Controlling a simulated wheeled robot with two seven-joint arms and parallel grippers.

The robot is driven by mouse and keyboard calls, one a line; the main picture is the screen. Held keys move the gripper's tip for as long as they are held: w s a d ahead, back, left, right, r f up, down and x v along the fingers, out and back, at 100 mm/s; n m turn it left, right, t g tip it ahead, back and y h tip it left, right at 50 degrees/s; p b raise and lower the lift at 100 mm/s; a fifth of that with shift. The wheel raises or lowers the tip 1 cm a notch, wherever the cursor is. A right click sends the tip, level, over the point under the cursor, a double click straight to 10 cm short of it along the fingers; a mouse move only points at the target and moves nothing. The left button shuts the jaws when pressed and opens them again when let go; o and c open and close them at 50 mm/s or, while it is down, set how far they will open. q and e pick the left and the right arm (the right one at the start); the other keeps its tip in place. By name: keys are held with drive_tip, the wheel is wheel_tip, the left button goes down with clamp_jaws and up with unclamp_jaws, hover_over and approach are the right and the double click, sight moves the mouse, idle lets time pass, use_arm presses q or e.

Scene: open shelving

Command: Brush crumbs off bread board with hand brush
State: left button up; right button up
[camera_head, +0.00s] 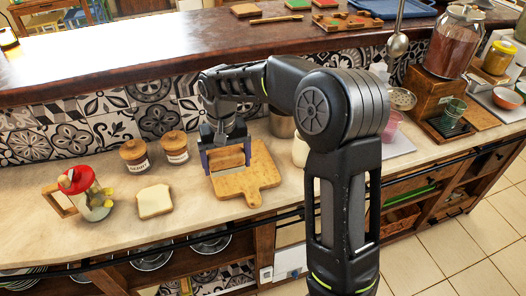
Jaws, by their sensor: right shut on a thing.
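The wooden bread board (262,178) lies on the counter near its front edge, its handle pointing toward the front. My right gripper (226,158) reaches down from above over the left part of the board. It is shut on the hand brush (227,159), whose brown wooden body shows between the dark fingers. Pale bristles seem to show under it, at or just above the board; I cannot tell whether they touch. Crumbs are too small to make out. The gripper and brush hide part of the board. My left gripper is not in view.
A bread slice (154,201) lies left of the board. My right arm covers the counter to the right.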

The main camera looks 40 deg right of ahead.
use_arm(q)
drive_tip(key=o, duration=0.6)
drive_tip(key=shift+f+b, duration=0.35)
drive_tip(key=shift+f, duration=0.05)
use_arm(e)
drive_tip(key=s+d+r+m, duration=0.1)
drive_tip(key=s+d+m, duration=0.2)
drive_tip(key=d, duration=0.6)
drive_tip(key=shift+s+d+r+m, duration=0.15)
drive_tip(key=shift+d+m, duration=0.25)
drive_tip(key=shift+m, duration=0.3)
